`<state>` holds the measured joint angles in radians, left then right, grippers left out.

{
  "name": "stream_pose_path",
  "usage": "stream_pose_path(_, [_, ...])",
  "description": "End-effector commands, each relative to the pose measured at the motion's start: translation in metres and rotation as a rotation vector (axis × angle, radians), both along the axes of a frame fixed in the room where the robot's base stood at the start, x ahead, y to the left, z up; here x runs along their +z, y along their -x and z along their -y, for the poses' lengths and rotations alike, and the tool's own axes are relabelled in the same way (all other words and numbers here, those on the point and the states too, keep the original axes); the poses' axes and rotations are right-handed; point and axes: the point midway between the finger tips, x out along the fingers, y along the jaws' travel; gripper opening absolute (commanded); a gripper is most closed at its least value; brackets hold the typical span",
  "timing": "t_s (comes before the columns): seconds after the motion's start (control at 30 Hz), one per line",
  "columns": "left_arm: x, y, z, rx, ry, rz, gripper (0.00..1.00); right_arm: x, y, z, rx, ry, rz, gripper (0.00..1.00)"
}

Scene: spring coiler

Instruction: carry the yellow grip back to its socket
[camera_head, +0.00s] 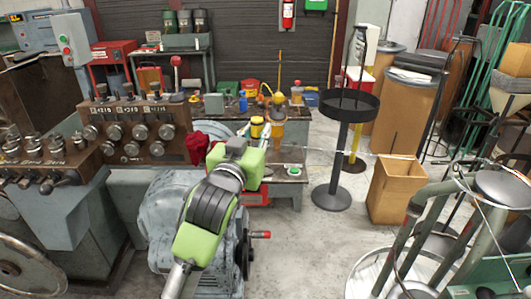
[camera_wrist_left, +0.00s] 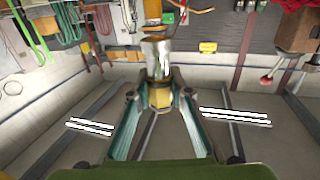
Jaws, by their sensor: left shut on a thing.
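My left gripper (camera_head: 256,129) reaches away from me over the low bench, on the end of my green arm. In the left wrist view the same gripper (camera_wrist_left: 160,94) has a teal finger on each side of the yellow grip (camera_wrist_left: 160,97). A shiny metal cylinder (camera_wrist_left: 157,60) shows directly beyond the grip; I cannot tell whether it is part of it. I cannot make out the socket. My right gripper is not in view.
The brown control panel (camera_head: 140,130) with several knobs stands left of my arm, with a red cloth (camera_head: 196,146) beside it. A black round stand (camera_head: 347,105) and an open cardboard box (camera_head: 397,190) are to the right. Clear floor lies in front of them.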

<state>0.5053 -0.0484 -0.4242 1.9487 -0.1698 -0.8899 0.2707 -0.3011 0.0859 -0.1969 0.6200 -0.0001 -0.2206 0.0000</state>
Motion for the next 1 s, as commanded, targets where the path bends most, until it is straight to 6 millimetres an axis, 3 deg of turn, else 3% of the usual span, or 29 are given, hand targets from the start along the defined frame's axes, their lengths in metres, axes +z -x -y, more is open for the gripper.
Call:
stream_pose_path(0.1, [-0.024, -0.019, 0.008, 0.0, -0.002, -0.004, 0.0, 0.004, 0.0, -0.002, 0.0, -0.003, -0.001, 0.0])
stream_pose_path(0.3, [-0.047, -0.038, 0.016, 0.001, 0.0, 0.002, 0.0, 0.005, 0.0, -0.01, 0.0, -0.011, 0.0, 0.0])
stream_pose_path(0.47, [-0.056, -0.044, 0.018, 0.001, 0.001, 0.003, 0.0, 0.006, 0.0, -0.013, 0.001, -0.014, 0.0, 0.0])
stream_pose_path(0.7, [-0.085, -0.046, 0.019, 0.001, -0.002, 0.001, 0.0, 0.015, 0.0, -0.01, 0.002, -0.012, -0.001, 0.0])
stream_pose_path(1.0, [-0.089, -0.046, 0.019, 0.0, 0.001, 0.004, 0.0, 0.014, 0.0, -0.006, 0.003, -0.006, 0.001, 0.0])
